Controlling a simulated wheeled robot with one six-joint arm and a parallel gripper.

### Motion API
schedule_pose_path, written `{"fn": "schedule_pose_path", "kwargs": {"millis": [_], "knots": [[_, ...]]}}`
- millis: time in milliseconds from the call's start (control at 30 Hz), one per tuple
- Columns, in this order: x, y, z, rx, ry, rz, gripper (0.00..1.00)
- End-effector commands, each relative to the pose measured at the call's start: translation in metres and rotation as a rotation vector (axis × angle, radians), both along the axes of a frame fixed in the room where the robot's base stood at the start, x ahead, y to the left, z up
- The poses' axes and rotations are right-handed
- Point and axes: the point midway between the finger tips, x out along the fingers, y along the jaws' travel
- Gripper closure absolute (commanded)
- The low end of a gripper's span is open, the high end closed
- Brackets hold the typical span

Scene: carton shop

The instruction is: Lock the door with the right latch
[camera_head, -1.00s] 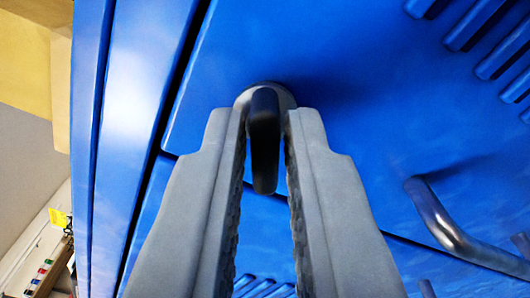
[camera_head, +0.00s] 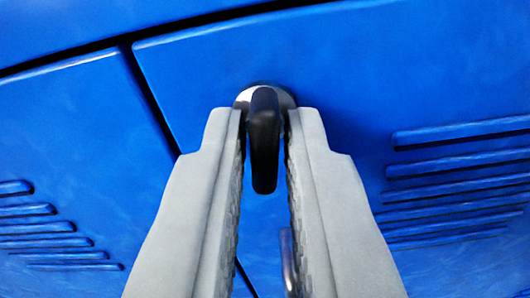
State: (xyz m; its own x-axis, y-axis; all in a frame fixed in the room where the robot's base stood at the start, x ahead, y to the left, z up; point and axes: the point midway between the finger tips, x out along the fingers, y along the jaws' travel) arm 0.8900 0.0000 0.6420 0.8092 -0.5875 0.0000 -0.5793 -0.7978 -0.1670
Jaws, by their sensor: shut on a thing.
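The latch (camera_head: 265,150) is a dark, short lever on a round silver base (camera_head: 285,97), at the middle of the view on a blue door (camera_head: 370,90). My gripper (camera_head: 265,128) has its two grey fingers on either side of the lever, near its base, and is shut on it. The lever points down the picture, in line with the fingers. The fingers hide part of the base and the door around it.
A dark seam (camera_head: 150,95) runs diagonally between this door and a blue panel (camera_head: 85,130) on the left. Vent slots show on both sides. A bar handle (camera_head: 288,262) is partly hidden by my right finger. A blue edge (camera_head: 90,25) crosses the top.

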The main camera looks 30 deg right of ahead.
Motion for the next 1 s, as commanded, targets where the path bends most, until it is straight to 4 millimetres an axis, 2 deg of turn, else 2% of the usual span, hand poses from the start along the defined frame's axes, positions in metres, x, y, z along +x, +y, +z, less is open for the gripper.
{"fn": "schedule_pose_path", "kwargs": {"millis": [400, 900, 933, 1000], "knots": [[-0.0002, 0.0002, -0.0012, -0.134, 0.1, 0.0, 1.0], [-0.0003, 0.0002, -0.0011, -0.149, 0.11, 0.0, 1.0], [-0.0003, 0.0002, -0.0011, -0.148, 0.11, 0.0, 0.86], [-0.0002, 0.0002, -0.001, -0.148, 0.11, 0.0, 0.72]]}}
